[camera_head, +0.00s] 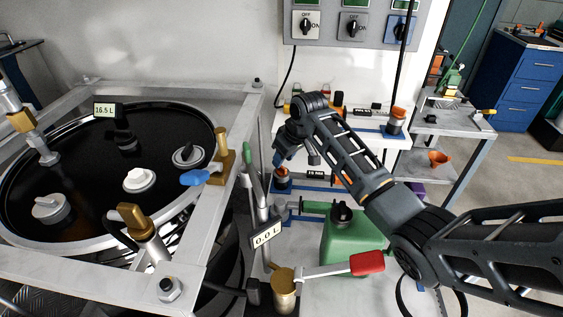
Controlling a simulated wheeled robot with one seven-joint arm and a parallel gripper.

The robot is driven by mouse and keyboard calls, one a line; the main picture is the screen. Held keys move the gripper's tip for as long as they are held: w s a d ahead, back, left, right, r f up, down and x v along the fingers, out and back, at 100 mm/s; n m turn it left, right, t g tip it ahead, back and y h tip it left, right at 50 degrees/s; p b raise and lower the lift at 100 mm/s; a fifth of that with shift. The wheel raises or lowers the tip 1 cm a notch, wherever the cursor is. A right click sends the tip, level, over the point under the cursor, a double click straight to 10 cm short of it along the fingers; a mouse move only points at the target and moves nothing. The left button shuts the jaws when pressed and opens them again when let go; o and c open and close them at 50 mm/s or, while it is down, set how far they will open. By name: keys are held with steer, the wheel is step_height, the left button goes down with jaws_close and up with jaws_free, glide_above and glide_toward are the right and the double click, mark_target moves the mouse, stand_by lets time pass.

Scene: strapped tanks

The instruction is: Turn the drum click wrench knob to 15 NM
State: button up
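My arm reaches in from the right. My gripper (283,160) hangs over the white bench, pointing down, with its dark fingers just above or at a dark knob with an orange band (282,178). I cannot tell whether they touch, or how far the fingers are apart. A small label (315,174) stands to the right of that knob; its text is too small to read surely. A second orange-topped dark knob (397,118) stands farther back right, with another small label beside it. I cannot tell which knob belongs to the drum click wrench.
The black drum lid (85,200) sits in a grey frame at left, with a "16.5 L" display (104,110). A "0.0 L" display (266,239) is near. Switches hang behind.

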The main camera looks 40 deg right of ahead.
steer(key=shift+v, duration=2.25)
